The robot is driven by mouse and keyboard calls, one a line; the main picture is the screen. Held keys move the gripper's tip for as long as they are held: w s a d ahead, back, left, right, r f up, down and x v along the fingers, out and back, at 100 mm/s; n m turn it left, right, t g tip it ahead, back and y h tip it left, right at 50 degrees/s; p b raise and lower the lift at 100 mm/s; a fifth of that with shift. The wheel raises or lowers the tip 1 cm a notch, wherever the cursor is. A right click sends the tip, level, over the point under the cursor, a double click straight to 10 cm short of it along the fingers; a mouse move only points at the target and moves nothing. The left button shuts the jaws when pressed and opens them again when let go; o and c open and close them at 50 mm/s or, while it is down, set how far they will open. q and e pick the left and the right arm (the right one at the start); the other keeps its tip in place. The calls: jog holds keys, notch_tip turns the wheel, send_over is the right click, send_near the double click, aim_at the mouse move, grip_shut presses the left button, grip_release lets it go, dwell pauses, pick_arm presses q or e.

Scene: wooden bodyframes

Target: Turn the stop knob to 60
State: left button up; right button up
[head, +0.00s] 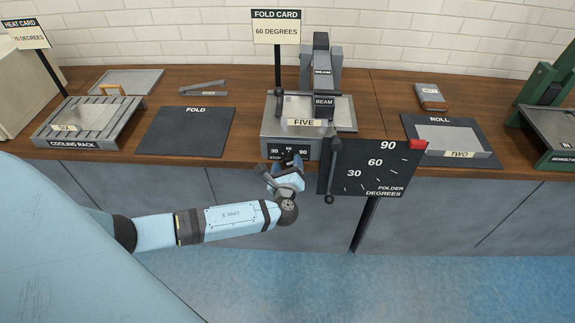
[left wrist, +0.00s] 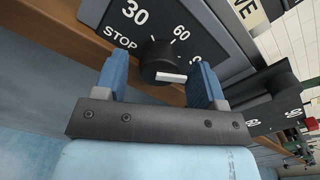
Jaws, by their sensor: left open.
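The stop knob (left wrist: 160,62) is a dark round knob on the front panel of the folder (head: 292,147), with a white mark on its face. The panel (left wrist: 135,25) reads STOP, 30 and 60, with a last number partly hidden by a finger. In the left wrist view the white mark lies low on the knob's face and points right, toward that last number. My left gripper (left wrist: 158,75) is open, with one blue finger on each side of the knob; contact is not clear. In the head view my left gripper (head: 288,168) covers the knob.
A sign (head: 276,27) reads FOLD CARD 60 DEGREES. Right of the knob hang a dark lever (head: 332,172) and a FOLDER DEGREES board (head: 385,180) with a red marker (head: 418,144) by 90. A cooling rack (head: 88,122) and fold mat (head: 186,132) lie left.

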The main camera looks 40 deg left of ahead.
pick_arm(q)
jog(key=c, duration=0.9)
pick_arm(e)
jog(key=shift+a, duration=0.1)
jog(key=shift+f, duration=0.1)
